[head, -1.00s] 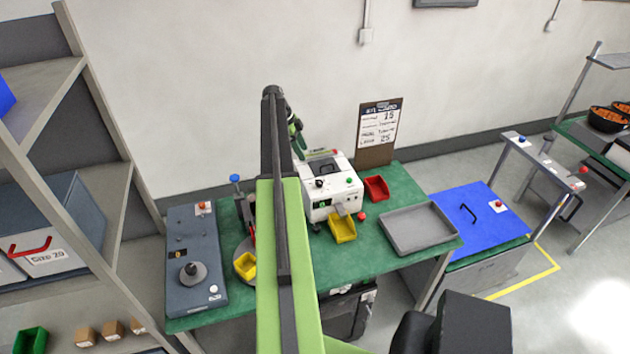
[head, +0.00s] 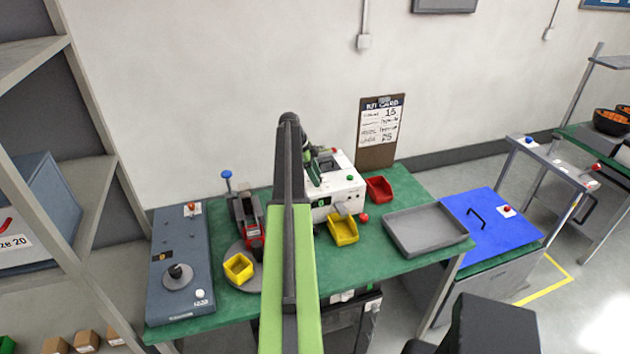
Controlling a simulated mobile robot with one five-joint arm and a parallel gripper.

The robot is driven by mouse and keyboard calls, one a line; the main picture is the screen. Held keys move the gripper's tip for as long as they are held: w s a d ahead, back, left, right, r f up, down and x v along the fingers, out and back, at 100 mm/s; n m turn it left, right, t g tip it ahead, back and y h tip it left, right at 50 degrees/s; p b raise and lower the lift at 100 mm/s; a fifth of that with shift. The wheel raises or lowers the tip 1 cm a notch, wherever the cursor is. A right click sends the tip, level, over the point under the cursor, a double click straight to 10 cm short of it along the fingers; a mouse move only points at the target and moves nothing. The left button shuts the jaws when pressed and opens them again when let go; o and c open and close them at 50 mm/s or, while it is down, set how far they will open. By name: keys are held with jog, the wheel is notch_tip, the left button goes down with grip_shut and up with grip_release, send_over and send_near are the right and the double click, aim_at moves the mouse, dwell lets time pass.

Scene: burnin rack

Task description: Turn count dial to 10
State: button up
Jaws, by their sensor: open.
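The white counting machine (head: 346,187) stands on the green bench, partly covered by my arm. It has a green button on top, a small green display on its front and a red knob at its lower right. No dial can be made out on it; my gripper and arm cover its left side. My gripper (head: 314,174) is at the machine's upper left, over or in front of it; whether it touches cannot be told. Its jaws are open, with nothing seen between them. A clipboard card (head: 379,128) behind the machine shows 15 and 25.
A yellow bin (head: 342,229), a red bin (head: 378,189) and a grey tray (head: 392,216) lie around the machine. At left are a red-and-grey device (head: 247,228), another yellow bin (head: 238,268) and a grey box with a black knob (head: 177,276). Shelving stands far left.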

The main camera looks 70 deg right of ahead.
jog(key=shift+c, duration=0.4)
grip_shut()
jog(key=shift+a, duration=0.1)
jog(key=n, duration=0.2)
jog(key=n+h, duration=0.1)
jog(key=n, duration=0.1)
jog(key=shift+s+a+t, duration=0.2)
jog(key=shift+t, duration=0.1)
jog(key=n+h, duration=0.1)
jog(key=n, duration=0.1)
jog(key=n+t, duration=0.1)
jog(key=n, duration=0.2)
jog(key=shift+s+a+t+h, duration=0.1)
jog(key=shift+s+t+h, duration=0.05)
jog(key=shift+t+h, duration=0.2)
jog(key=n, duration=0.2)
jog(key=n+t, duration=0.1)
jog(key=n, duration=0.1)
jog(key=shift+s+n+t+h, duration=0.15)
jog(key=shift+n+t+h, duration=0.1)
jog(key=shift+n, duration=0.15)
jog(key=shift+s+n+t, duration=0.1)
jog(key=shift+n+t, duration=0.7)
jog(key=shift+n, duration=1.1)
